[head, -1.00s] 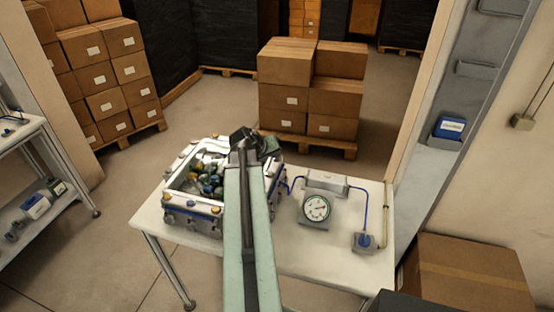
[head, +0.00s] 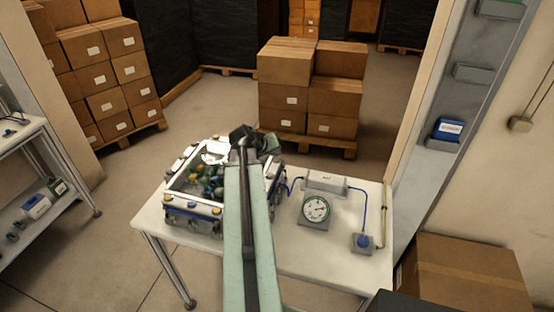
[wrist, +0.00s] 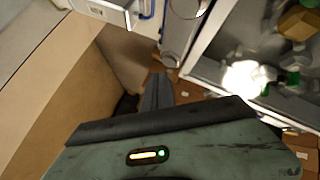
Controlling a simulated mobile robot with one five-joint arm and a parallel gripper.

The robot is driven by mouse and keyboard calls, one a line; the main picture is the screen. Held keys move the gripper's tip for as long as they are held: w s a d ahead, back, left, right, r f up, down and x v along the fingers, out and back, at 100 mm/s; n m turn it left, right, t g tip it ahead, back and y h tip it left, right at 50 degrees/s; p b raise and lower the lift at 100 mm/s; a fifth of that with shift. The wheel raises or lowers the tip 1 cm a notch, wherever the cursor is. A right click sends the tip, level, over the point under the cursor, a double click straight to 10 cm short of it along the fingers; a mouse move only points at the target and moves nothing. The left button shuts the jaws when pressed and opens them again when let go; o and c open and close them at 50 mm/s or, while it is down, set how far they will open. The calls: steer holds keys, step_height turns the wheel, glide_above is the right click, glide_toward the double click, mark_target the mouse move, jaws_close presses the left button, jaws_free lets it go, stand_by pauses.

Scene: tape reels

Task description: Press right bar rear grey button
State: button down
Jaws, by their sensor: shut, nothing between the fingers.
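A metal-framed box (head: 193,208) with small coloured caps along its bars stands on the left part of the white table. Coloured pieces lie inside it. Its right bar (head: 273,178) is partly covered by my arm, and I cannot make out the rear grey button in the head view. My gripper (head: 243,140) is over the box's rear right area. In the wrist view the shut, empty fingers (wrist: 157,92) point down beside the bright bar (wrist: 207,38), with round grey parts (wrist: 187,7) near it. I cannot tell whether the fingers touch anything.
A dial gauge (head: 315,208), a grey block (head: 326,182) and a blue-topped fitting (head: 363,242) joined by blue hoses stand on the table (head: 290,258) to the right. Stacked cartons (head: 310,95) stand behind. A large carton (head: 470,278) is at front right.

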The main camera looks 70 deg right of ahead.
mark_target(276, 160)
steer(key=shift+r+p, duration=2.55)
steer(key=shift+r, duration=0.05)
steer(key=shift+f, duration=0.1)
